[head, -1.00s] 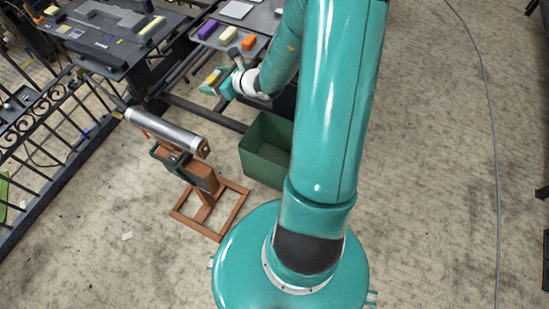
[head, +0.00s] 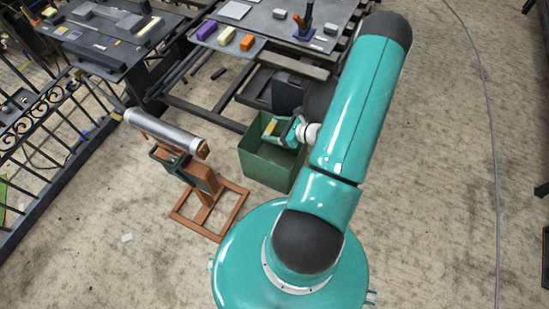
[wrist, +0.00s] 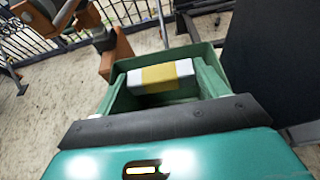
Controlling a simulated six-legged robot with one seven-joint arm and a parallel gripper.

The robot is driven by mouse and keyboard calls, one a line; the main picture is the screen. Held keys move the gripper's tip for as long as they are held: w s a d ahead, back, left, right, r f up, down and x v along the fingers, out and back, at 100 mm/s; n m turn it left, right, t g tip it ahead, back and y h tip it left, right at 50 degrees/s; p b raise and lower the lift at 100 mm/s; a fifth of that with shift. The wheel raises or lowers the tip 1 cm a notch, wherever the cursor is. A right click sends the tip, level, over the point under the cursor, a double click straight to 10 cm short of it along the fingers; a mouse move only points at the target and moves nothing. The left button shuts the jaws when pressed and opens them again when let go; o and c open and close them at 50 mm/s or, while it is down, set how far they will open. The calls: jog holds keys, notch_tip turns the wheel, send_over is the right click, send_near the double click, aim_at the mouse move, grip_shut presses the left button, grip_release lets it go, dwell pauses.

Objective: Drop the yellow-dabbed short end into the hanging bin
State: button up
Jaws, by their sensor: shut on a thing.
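My gripper (head: 271,130) is shut on a short white block with a yellow band (wrist: 160,75). In the wrist view the block lies crosswise between the two green fingers. In the head view its yellow part (head: 271,128) shows between the fingers. The gripper is over the opening of a large green open-topped bin (head: 264,170), near its back right. The bin's rim shows behind the block in the wrist view (wrist: 192,52). Whether this bin hangs or stands on the floor is unclear.
A wooden stand (head: 206,195) with a metal roller (head: 165,128) and a small dark green holder stands left of the bin. Behind is a dark table with a tray of purple (head: 206,30), cream (head: 226,36) and orange (head: 247,43) blocks. A black railing runs along the left.

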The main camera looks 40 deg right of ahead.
notch_tip(320, 180, down, 3)
jog(key=shift+r, duration=0.1)
dwell(0.3)
jog(key=o, duration=1.3)
jog(key=shift+o, duration=0.2)
jog(key=v, duration=1.3)
jog(key=shift+s, duration=0.35)
jog(key=shift+d+r, duration=0.1)
